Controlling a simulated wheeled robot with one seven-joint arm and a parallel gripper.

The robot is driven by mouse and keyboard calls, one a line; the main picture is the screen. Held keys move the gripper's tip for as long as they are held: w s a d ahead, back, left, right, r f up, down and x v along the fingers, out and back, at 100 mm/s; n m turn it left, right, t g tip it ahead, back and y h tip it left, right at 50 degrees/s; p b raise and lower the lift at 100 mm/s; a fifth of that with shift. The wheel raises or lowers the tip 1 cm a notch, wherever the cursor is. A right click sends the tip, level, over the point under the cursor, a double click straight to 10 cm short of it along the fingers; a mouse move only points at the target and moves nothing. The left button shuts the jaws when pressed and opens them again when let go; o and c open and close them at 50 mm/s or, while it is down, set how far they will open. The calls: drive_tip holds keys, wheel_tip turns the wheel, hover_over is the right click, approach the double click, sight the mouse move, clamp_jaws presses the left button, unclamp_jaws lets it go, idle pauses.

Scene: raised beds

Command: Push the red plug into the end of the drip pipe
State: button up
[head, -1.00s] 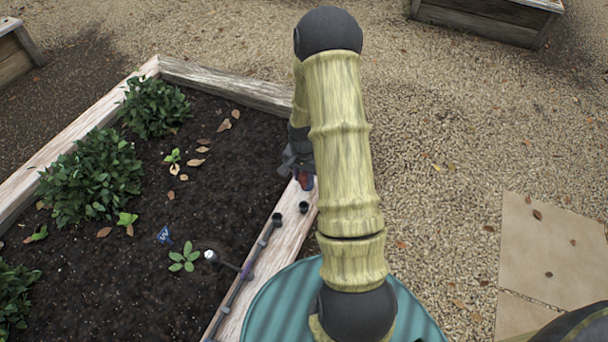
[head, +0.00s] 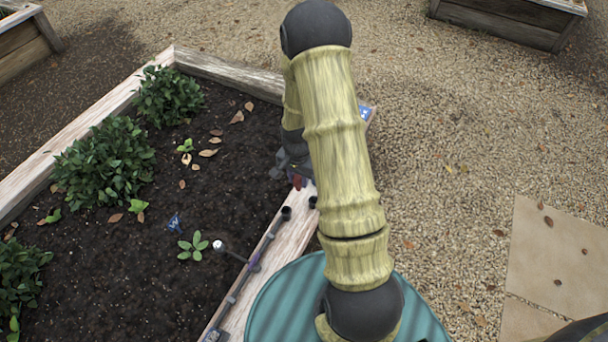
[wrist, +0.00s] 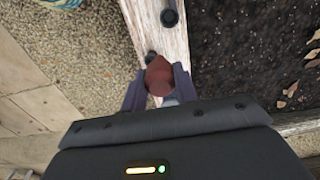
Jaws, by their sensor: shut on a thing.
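The red plug (wrist: 159,75) is between the two fingers of my gripper (wrist: 158,88), which is shut on it. In the head view the plug (head: 298,182) shows only in part below my gripper (head: 294,172), with my arm beside it. The drip pipe (head: 246,272) runs along the bed's wooden edge, and its dark open end (head: 286,212) lies a little below and left of the plug. In the wrist view the pipe end (wrist: 170,17) is beyond the plug, clearly apart from it.
A small black cup (head: 313,202) stands on the wooden edge (head: 292,236), right of the pipe end; in the wrist view it (wrist: 151,56) is partly behind the plug. A side tube leads to a white-topped emitter (head: 218,244) by a seedling (head: 194,246). Gravel lies right.

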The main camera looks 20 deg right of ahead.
drive_tip(key=a, duration=0.4)
drive_tip(key=shift+s+a, duration=0.1)
drive_tip(key=shift+a, duration=0.3)
drive_tip(key=shift+f, duration=0.1)
wheel_tip(320, 180, down, 7)
drive_tip(key=b, duration=0.4)
idle(1.5)
drive_tip(key=shift+f+b, duration=1)
drive_tip(key=shift+f, duration=1.3)
idle(1.3)
drive_tip(key=o, duration=1.5)
